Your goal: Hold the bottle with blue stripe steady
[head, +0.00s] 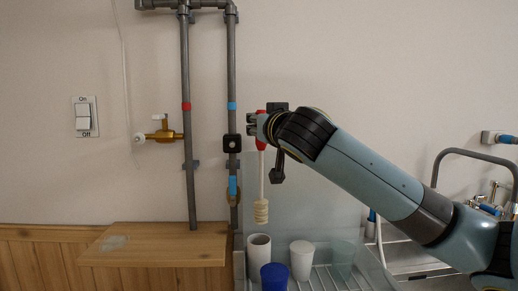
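My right gripper (256,124) comes in from the right at mid-picture. It appears shut on the red handle of a dipper-like tool (262,190) with a pale shaft and a ribbed cream head that hangs straight down. The tool's head is above a white open cup (259,244), apart from it. No bottle with a blue stripe shows clearly. My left gripper is not in view.
A blue cup (274,277) and an upturned white cup (302,259) stand on a ribbed rack. Pipes (188,150) with a brass valve (161,136) run up the wall. A wooden shelf (150,256) sits at the left. A sink with taps (487,203) is at the right.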

